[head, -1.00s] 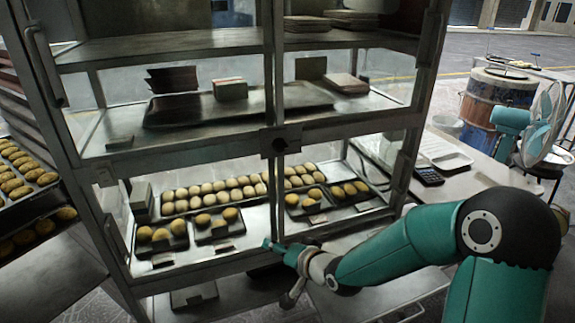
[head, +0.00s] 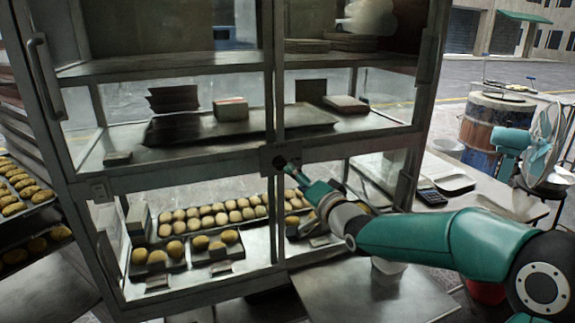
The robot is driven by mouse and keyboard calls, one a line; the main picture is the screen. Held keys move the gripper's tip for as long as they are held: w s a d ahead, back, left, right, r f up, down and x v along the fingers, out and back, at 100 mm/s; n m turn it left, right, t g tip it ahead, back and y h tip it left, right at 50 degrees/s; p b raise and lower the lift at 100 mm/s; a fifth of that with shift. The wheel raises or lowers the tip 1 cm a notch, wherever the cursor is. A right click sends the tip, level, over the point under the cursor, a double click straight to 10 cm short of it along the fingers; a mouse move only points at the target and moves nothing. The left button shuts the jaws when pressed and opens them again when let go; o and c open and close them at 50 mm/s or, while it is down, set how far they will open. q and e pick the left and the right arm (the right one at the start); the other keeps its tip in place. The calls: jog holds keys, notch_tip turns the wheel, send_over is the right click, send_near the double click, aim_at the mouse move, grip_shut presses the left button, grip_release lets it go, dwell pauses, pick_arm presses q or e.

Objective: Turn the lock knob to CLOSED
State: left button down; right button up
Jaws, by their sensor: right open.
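The lock knob (head: 279,161) is a small dark round piece on a metal plate at the middle of the display cabinet's frame, where the two doors meet. My right gripper (head: 289,169) is open, with its teal fingertips right at the knob's lower right side. I cannot tell whether the fingers touch the knob or are around it. No CLOSED marking is readable at this size. My left gripper is not in view.
The glass-fronted cabinet (head: 180,180) holds trays of buns on its lower shelf and boxes above. A metal table (head: 370,292) stands below my right arm. A calculator (head: 432,197), a barrel (head: 485,125) and a fan (head: 540,150) are at the right.

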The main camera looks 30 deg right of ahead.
aim_at(283, 167)
jog(key=w, duration=0.5)
jog(key=w+p, duration=0.1)
jog(key=w, duration=0.1)
jog(key=shift+w+d, duration=0.35)
jog(key=shift+d, duration=0.05)
jog(key=shift+c, duration=0.2)
